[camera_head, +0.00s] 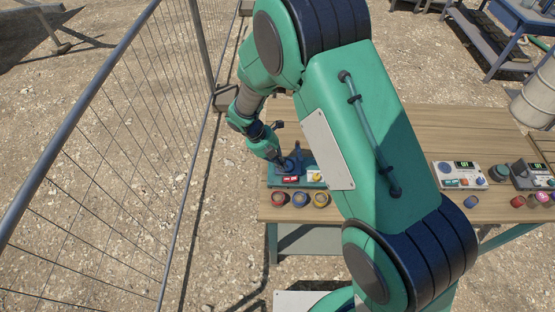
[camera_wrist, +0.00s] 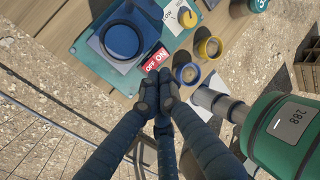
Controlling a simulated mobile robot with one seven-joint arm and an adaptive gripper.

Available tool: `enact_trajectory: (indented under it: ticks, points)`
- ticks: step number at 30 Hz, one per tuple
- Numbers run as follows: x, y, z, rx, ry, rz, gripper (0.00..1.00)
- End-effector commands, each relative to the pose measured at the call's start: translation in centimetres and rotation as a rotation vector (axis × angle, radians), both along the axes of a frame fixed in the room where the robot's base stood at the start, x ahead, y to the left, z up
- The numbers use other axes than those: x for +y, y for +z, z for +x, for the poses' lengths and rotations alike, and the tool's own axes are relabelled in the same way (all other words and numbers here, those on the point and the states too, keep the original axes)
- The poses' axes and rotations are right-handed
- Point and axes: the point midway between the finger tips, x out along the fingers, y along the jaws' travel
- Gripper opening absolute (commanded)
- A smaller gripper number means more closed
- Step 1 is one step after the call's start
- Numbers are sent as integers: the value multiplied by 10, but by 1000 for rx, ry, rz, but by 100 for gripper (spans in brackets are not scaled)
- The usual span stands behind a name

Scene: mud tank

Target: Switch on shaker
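The shaker has a teal base (camera_head: 273,181) with a dark blue round platform and stands on the left end of the wooden table. It also shows at the top of the wrist view (camera_wrist: 88,48). Its red rocker switch (camera_wrist: 155,58), marked OFF and ON, is on the near edge; it also shows in the head view (camera_head: 290,179). I cannot tell which side is pressed. A yellow knob (camera_wrist: 190,18) with a LOW label sits beside it. My gripper (camera_wrist: 158,88) is shut and empty, fingertips close to the switch; contact cannot be told. It also shows in the head view (camera_head: 276,160).
Open jars, one red (camera_head: 279,199), one blue (camera_head: 300,200) and one yellow (camera_head: 321,199), stand in front of the shaker. A wire fence (camera_head: 125,130) runs along the left. Grey instruments (camera_head: 461,175) stand on the table's right, beyond my arm.

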Motion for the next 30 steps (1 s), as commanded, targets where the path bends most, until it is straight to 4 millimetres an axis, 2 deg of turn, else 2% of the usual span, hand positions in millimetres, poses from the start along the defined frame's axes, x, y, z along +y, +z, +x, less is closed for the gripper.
enact_trajectory:
  ticks: [6,13,19,30]
  points:
    - [-16,-33,-1,2,-1,-1,0]
    - [-29,-59,0,1,0,0,0]
    - [-33,-68,0,-1,0,1,0]
    - [-34,-70,0,-1,0,1,0]
